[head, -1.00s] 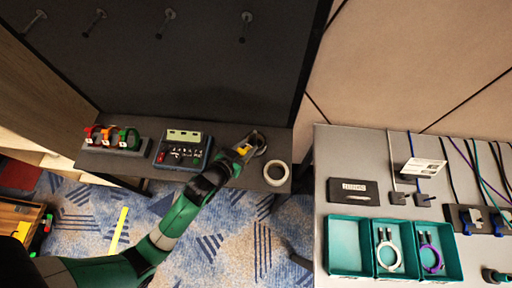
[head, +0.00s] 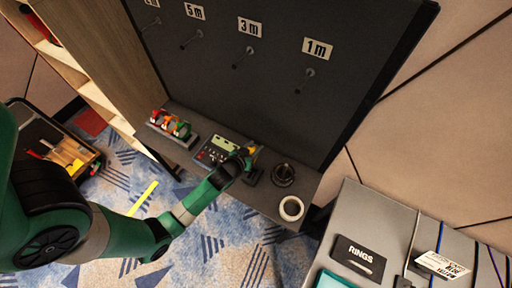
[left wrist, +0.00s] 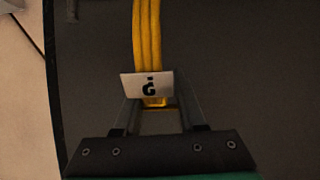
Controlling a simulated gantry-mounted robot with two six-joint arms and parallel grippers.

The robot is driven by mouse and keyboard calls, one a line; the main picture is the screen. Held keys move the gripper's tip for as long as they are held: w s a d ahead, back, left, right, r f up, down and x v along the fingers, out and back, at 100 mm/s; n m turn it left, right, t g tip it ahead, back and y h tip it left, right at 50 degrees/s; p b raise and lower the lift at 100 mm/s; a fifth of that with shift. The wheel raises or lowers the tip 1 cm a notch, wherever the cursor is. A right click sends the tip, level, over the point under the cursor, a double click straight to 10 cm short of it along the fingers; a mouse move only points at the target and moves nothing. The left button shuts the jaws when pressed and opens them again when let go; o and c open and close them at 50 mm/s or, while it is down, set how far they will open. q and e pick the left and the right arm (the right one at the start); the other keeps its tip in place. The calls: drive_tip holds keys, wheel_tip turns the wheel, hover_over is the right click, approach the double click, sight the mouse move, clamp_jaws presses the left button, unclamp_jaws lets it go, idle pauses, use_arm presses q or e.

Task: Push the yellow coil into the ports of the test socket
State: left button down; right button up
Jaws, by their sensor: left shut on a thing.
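My left gripper (head: 252,160) is shut on the yellow coil (head: 251,149), which shows only as a small yellow patch in the head view. In the left wrist view the coil (left wrist: 147,35) is a bundle of yellow strands running up from between the fingers (left wrist: 152,108). A white tag (left wrist: 147,86) with a dark mark hangs in front of it and hides part of the grip. A dark tester with a pale green display (head: 222,145) stands on the shelf just left of the gripper. I cannot make out the socket's ports. My right gripper is not in view.
On the shelf, a rack with red, orange and green pieces (head: 170,124) stands left. A dark round base (head: 283,174) and a white ring (head: 291,208) lie right. Pegs labelled with lengths stick out of the dark panel (head: 270,100) behind. A grey table (head: 385,225) is at lower right.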

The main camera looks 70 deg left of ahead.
use_arm(q)
drive_tip(key=shift+f+b, duration=2.3)
drive_tip(key=shift+f, duration=0.4)
drive_tip(key=shift+f+b, duration=0.25)
drive_tip(key=shift+b, duration=0.05)
drive_tip(key=shift+f+b, duration=0.5)
drive_tip(key=shift+f, duration=0.1)
drive_tip(key=shift+f+b, duration=0.45)
drive_tip(key=shift+b, duration=0.05)
drive_tip(key=shift+f+b, duration=0.55)
drive_tip(key=shift+f, duration=0.1)
